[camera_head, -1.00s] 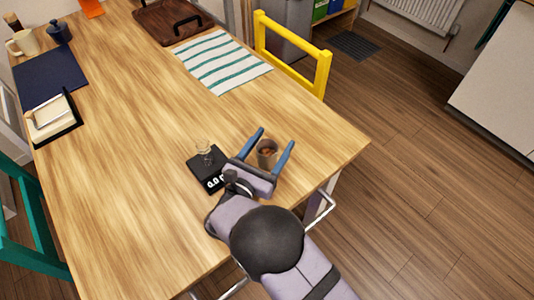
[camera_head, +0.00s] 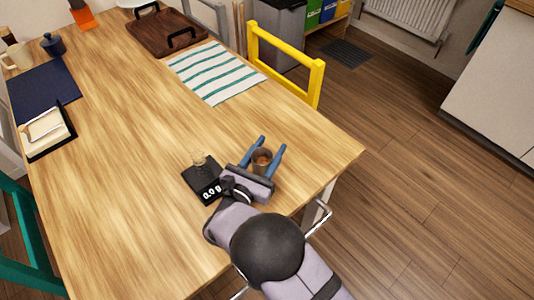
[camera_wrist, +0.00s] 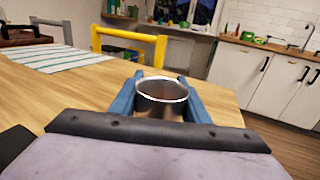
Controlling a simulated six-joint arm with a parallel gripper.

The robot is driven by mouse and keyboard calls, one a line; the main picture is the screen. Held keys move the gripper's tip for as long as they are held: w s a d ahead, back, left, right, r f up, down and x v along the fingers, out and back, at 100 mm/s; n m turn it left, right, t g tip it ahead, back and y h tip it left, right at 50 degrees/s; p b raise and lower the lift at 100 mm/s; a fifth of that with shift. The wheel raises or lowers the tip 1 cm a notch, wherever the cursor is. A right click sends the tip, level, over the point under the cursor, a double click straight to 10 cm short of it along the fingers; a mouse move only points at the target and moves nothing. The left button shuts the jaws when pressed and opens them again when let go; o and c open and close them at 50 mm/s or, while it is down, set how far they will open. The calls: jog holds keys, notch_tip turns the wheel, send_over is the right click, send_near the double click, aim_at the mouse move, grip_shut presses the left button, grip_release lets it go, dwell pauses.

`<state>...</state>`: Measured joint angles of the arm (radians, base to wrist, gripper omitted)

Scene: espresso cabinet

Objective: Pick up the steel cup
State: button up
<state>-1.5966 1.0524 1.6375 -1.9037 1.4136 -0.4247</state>
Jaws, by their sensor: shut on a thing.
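The steel cup (camera_head: 262,161) is a small grey metal cup near the table's right front corner, with something brown showing inside in the head view. It also shows upright in the wrist view (camera_wrist: 162,98), its rim facing up. My gripper (camera_head: 269,147) has its two blue fingers on either side of the cup, shut on it. In the wrist view the fingers (camera_wrist: 160,80) press against the cup's left and right sides. The cup's lower part is hidden, so I cannot tell whether it touches the table.
A striped cloth (camera_head: 215,72), a brown tray (camera_head: 168,33) and a yellow chair (camera_head: 287,62) are farther back. The table's middle is clear.

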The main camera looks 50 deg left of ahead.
notch_tip(320, 180, up, 10)
jog(key=shift+f, duration=0.25)
jog(key=shift+r, duration=0.1)
jog(key=w+d+f+m+g+h, duration=0.2)
jog(key=w+d+f+m+h, duration=0.4)
jog(key=d, duration=1.2)
jog(key=w+d+f+m+g+h, duration=0.3)
jog(key=d+h, duration=0.5)
jog(key=d, duration=1)
jog(key=w+d+f+m+g+h, duration=0.1)
jog(key=w+d+f+m+h, duration=0.45)
jog(key=d, duration=1.25)
notch_tip(320, 180, up, 10)
jog(key=s+h+p, duration=0.1)
jog(key=p, duration=1.3)
jog(key=shift+a+r, duration=0.25)
jog(key=shift+h, duration=0.25)
